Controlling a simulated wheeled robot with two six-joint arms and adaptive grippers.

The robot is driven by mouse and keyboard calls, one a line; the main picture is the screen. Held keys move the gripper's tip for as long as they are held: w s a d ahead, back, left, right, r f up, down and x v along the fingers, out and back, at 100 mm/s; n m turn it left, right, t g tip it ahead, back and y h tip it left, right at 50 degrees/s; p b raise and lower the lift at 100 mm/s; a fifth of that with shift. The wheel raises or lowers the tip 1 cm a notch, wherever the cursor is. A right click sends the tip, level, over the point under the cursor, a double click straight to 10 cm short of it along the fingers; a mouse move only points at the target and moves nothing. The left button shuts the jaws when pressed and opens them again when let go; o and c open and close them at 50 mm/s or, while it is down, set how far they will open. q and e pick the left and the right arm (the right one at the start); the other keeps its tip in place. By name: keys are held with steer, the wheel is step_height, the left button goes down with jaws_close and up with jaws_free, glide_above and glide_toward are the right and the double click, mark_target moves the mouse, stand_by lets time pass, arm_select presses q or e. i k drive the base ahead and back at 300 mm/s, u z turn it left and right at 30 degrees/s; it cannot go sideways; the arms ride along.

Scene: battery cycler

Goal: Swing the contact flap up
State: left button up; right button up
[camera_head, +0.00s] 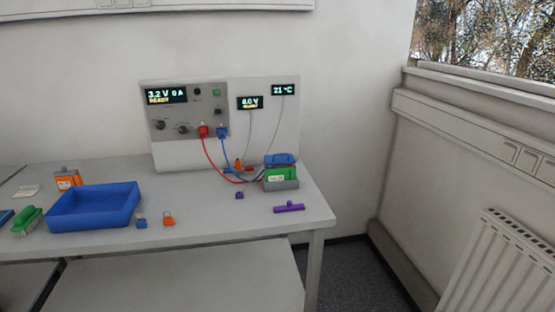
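A grey cradle (283,185) stands near the right end of the table and holds a green battery block (280,173) with a pale label. A blue piece that looks like the contact flap (281,159) lies over the top of the block; its exact angle and hinge are too small to tell. The red lead (209,157) and blue lead (229,153) run from the cycler panel (190,109) down towards the cradle. The cycler display (166,96) reads 3.2 V, 0 A, READY. Neither of my grippers is in view.
A blue tray (93,215) and green brush (28,221) are at left. An orange-topped block (67,179) stands behind the tray. Small padlock-like pieces, blue (141,221) and orange (168,219), lie mid-table. A purple bar (289,208) lies before the cradle, near the table's front edge.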

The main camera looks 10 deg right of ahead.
mark_target(286, 158)
steer(key=z, duration=0.45)
steer(key=i, duration=0.5)
steer(key=z, duration=0.55)
steer(key=i, duration=0.7)
steer(key=u, duration=0.2)
